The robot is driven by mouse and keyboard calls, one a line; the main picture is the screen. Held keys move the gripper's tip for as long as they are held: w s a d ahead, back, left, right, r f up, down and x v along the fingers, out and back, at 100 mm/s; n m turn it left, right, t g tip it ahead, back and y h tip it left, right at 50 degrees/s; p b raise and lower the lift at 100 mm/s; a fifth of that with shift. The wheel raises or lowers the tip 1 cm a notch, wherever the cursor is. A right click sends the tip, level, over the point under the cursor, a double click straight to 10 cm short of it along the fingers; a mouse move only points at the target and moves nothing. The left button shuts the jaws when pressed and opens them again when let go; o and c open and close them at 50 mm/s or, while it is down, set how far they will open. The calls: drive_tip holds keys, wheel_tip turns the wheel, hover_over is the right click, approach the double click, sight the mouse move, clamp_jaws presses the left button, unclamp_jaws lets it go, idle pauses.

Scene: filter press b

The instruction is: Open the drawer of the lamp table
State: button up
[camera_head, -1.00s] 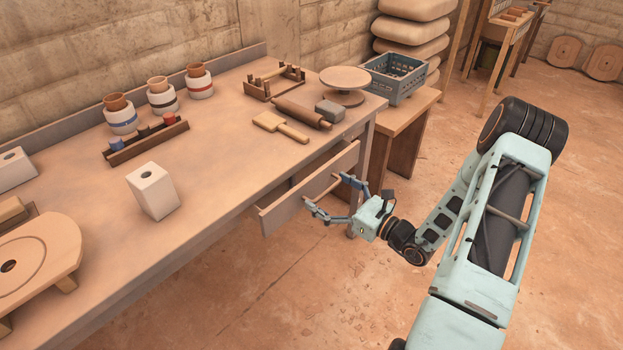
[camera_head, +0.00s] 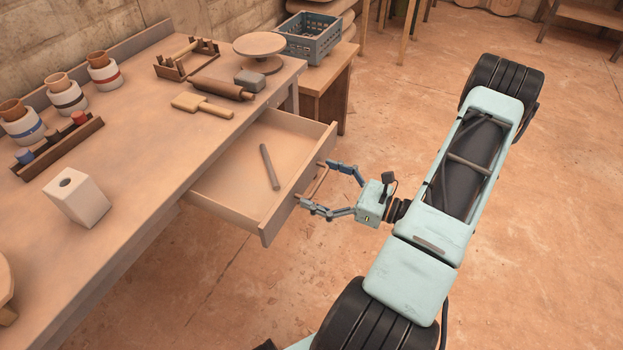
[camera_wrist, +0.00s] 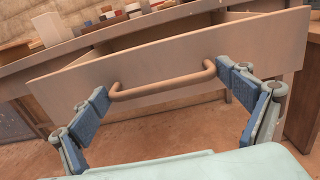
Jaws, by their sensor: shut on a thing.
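The drawer (camera_head: 225,190) of the long wooden table (camera_head: 150,130) stands well pulled out in the head view, and a dark rod (camera_head: 269,167) lies inside it. Its front panel (camera_wrist: 150,68) fills the middle of the wrist view. A bar handle (camera_wrist: 163,88) is fixed to that front. My gripper (camera_head: 322,187) is at the handle, with one finger at each end of the bar. In the wrist view my gripper (camera_wrist: 165,92) has its blue finger pads against the handle's two ends, shut on it.
On the tabletop are several banded jars (camera_head: 66,95), a white block (camera_head: 77,198), a rolling pin (camera_head: 221,89) and a round turntable (camera_head: 260,46). A blue crate (camera_head: 308,38) stands on a smaller table behind. The floor on the right is open around my base.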

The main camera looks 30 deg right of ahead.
drive_tip(key=shift+s+a, duration=0.1)
drive_tip(key=o, duration=1.4)
drive_tip(key=v, duration=1.2)
drive_tip(key=shift+f, duration=0.1)
